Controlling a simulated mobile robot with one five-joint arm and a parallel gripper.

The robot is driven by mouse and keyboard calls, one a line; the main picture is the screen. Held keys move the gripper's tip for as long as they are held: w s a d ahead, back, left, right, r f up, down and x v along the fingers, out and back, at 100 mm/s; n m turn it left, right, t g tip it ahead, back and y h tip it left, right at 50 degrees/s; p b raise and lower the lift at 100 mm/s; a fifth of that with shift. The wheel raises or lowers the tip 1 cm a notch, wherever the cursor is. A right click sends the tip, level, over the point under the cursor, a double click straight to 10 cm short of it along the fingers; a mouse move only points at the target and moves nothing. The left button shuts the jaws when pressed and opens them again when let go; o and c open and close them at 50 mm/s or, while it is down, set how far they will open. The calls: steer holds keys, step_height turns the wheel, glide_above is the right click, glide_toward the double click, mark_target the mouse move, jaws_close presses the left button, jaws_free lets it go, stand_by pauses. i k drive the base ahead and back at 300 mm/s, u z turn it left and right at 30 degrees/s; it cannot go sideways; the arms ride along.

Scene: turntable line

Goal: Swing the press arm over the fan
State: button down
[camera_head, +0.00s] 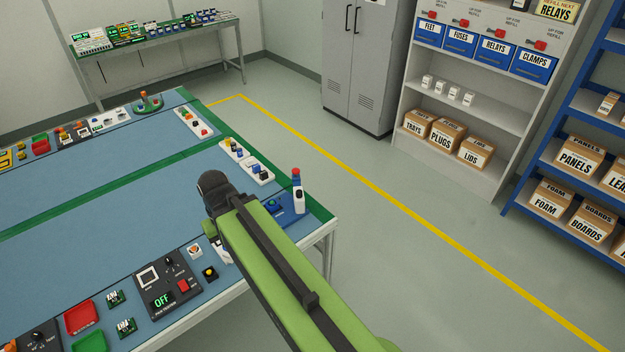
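My green arm reaches from the bottom right up over the near bench, ending in a dark joint. My gripper's fingers do not show; the arm hides whatever lies below it. A panel (168,287) with a lit OFF display, a red button and a white-framed square stands on the near bench, left of my arm. Its small lettering is too small to read surely. A white upright piece with a red top (298,192) stands on a blue base at the bench's right corner, just right of my arm. I cannot tell for certain which things are the press arm and the fan.
The blue-topped bench (120,235) carries small boards, a red tray (82,317), a green tray (89,342) and a white strip of parts (246,161). A grey cabinet (364,75) and shelves with labelled boxes stand behind. The floor right of the bench is clear.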

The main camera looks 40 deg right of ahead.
mark_target(298, 194)
steer(key=i, duration=1)
